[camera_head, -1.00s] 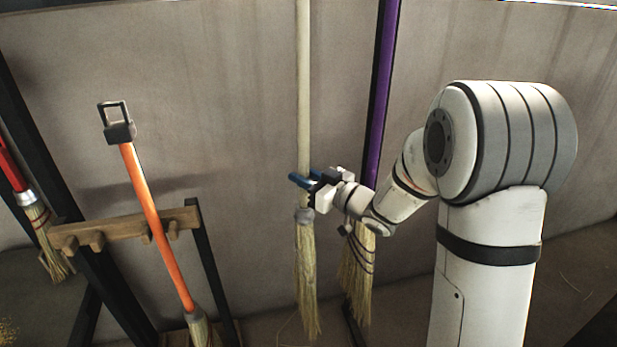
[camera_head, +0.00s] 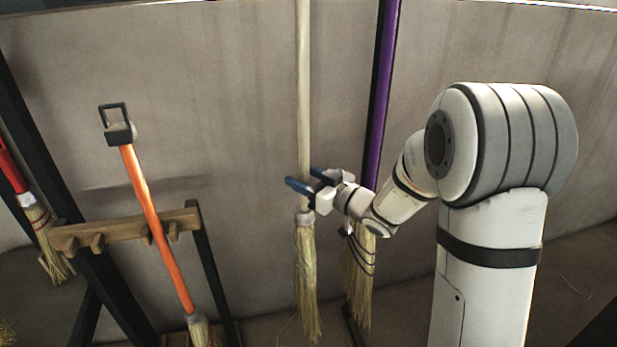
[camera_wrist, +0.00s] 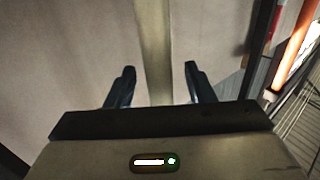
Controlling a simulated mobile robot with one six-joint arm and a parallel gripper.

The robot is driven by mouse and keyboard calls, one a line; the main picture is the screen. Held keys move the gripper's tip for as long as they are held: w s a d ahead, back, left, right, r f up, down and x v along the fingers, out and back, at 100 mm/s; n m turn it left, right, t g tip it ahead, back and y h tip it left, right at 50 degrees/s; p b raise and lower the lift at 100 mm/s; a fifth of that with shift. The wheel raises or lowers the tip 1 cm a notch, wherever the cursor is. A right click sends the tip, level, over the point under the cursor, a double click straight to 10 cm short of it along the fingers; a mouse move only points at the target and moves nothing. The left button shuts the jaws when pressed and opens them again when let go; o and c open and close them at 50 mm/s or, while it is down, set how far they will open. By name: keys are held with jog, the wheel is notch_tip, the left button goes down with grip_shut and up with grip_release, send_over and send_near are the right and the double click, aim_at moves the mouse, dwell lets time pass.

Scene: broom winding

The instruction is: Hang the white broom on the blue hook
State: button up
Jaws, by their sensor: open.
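The white broom (camera_head: 303,100) hangs or stands upright near the middle of the head view, with its straw bristles (camera_head: 307,270) pointing down. Its pale handle also shows in the wrist view (camera_wrist: 154,45), running between the fingers. My gripper (camera_head: 302,180) is at the lower part of the handle, just above the bristles. Its blue fingers are open, one on each side of the handle; in the wrist view the fingers (camera_wrist: 158,80) stand apart from it with gaps. What holds the broom's top is out of frame. I cannot make out a blue hook.
A purple-handled broom (camera_head: 381,90) is upright just right of the white one, behind my arm. An orange-handled broom (camera_head: 160,230) leans by a wooden peg rack (camera_head: 130,228) at left. A red-handled broom (camera_head: 12,170) is at the far left. The grey wall (camera_head: 220,120) is behind.

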jog(key=shift+f, duration=0.1)
jog(key=s+d+r+m+h+p, duration=0.3)
jog(key=s+d+m+h, duration=0.1)
jog(key=d+h, duration=0.4)
jog(key=s+d+r+m+h+p, duration=0.35)
jog(key=d+h, duration=0.25)
jog(key=d, duration=0.5)
jog(key=s+r+m+g+p, duration=0.2)
jog(key=s+g+p, duration=0.3)
jog(key=s, duration=1.6)
jog(key=a+m+g, duration=0.1)
jog(key=g, duration=0.2)
jog(key=shift+s+r, duration=0.2)
jog(key=shift+r, duration=0.05)
